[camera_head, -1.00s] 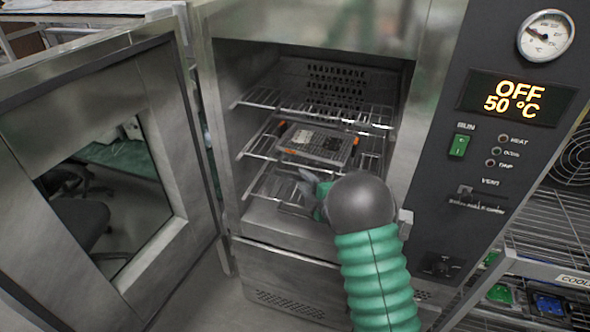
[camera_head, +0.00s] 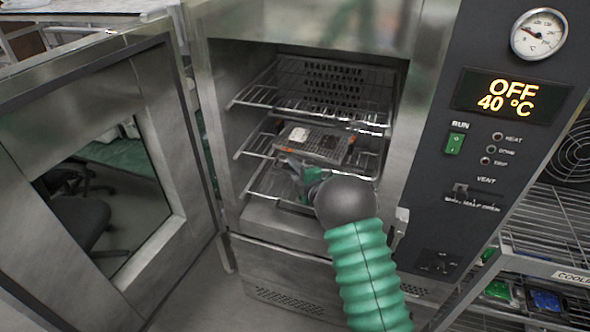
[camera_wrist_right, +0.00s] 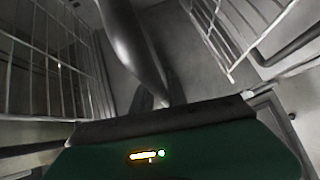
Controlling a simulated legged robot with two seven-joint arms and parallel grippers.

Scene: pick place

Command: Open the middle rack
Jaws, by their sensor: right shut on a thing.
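The oven chamber holds wire racks one above another. The middle rack (camera_head: 252,147) carries a flat grey device with orange corners (camera_head: 324,147). My right gripper (camera_head: 288,164) is at the front edge of the middle rack, shut on it; the hand and forearm hide part of the rack's front and the lower rack. My left gripper is not in view.
The oven door (camera_head: 105,175) with its window stands wide open at the left. The upper rack (camera_head: 315,100) is empty. The control panel (camera_head: 500,140) at the right reads OFF and 40 °C. A wire shelf (camera_head: 560,230) stands further right.

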